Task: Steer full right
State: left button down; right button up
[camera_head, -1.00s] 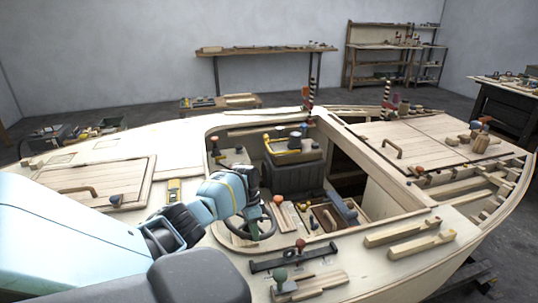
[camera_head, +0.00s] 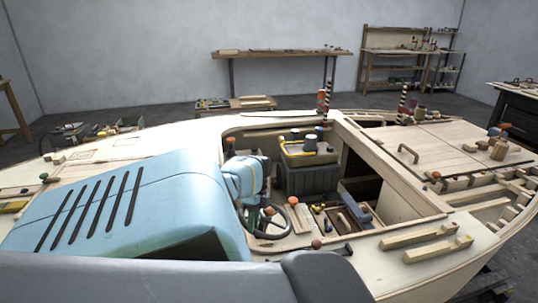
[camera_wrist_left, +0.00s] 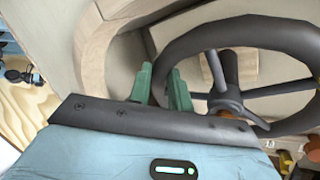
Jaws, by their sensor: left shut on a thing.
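The dark steering wheel (camera_head: 289,224) stands in the cockpit, left of its middle in the head view. In the left wrist view its rim (camera_wrist_left: 240,32) and spokes fill the upper right. My left gripper (camera_head: 253,214) reaches down to the wheel's left side. In the left wrist view its green fingers (camera_wrist_left: 163,88) sit either side of the rim's left part, shut on it. My left wrist hides part of the wheel in the head view. My right gripper is in neither view now.
A dark box seat (camera_head: 312,178) with a yellow-trimmed top stands behind the wheel. Small knobs and levers (camera_head: 293,201) lie right of it. Wooden cockpit edges (camera_head: 385,170) surround the opening. Two wooden bars (camera_head: 420,238) lie on the right deck.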

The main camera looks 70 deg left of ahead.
pick_arm(q)
jog(key=shift+s+f, duration=0.1)
jog(key=shift+s, duration=0.15)
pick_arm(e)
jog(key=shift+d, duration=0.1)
pick_arm(q)
jog(key=c, duration=1.3)
grip_release()
jog(key=shift+a, duration=0.1)
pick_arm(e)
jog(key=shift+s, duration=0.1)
pick_arm(q)
jog(key=shift+w, duration=0.1)
jog(key=b+v, duration=0.2)
jog(key=v, duration=0.6)
jog(key=shift+b, duration=0.35)
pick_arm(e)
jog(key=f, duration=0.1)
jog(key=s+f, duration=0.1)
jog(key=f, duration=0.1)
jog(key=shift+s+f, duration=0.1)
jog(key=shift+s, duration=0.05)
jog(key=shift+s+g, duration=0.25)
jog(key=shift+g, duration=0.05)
